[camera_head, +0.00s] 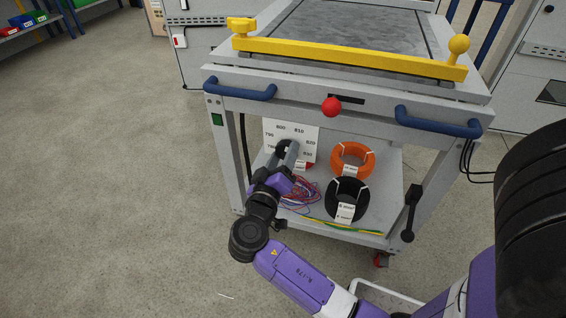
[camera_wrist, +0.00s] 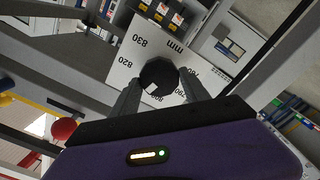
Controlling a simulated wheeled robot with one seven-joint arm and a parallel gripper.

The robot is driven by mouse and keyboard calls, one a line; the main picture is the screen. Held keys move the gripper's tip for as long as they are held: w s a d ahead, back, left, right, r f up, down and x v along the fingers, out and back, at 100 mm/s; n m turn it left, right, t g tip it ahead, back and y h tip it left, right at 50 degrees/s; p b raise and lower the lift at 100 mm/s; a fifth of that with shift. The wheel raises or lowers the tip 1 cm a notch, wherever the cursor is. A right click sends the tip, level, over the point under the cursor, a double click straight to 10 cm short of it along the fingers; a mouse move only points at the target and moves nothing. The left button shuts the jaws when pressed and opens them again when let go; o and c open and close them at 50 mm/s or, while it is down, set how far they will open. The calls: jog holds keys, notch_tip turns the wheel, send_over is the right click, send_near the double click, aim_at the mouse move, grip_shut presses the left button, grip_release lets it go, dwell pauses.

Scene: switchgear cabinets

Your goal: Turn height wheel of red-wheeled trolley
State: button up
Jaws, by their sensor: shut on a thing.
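The trolley (camera_head: 335,228) is a grey frame with a yellow bar, blue handles and a red caster (camera_head: 381,260). Its height wheel is a small black knob (camera_head: 283,147) in front of a white scale plate (camera_head: 308,134) marked in mm. In the wrist view the knob (camera_wrist: 158,73) sits between the two fingers, in front of the scale plate (camera_wrist: 127,72). My gripper (camera_head: 290,155) is shut on the knob; it also shows in the wrist view (camera_wrist: 160,88). The fingers and arm hide part of the knob and plate in the head view.
An orange cable coil (camera_head: 352,158), a black cable coil (camera_head: 347,200) and loose red and blue wires (camera_head: 302,192) lie on the lower shelf. A red ball knob (camera_head: 331,107) sticks out above. A black crank (camera_head: 410,212) hangs at the right leg. Floor at left is clear.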

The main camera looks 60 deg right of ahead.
jog(key=shift+f+m+b, duration=0.15)
jog(key=shift+m+b, duration=0.35)
jog(key=shift+m, duration=0.2)
jog(key=o, duration=1.4)
jog(key=shift+c, duration=0.2)
jog(key=s+a+p, duration=0.1)
jog(key=a, duration=0.6)
jog(key=shift+a+p, duration=0.3)
jog(key=shift+a, duration=0.1)
jog(key=shift+s, duration=0.1)
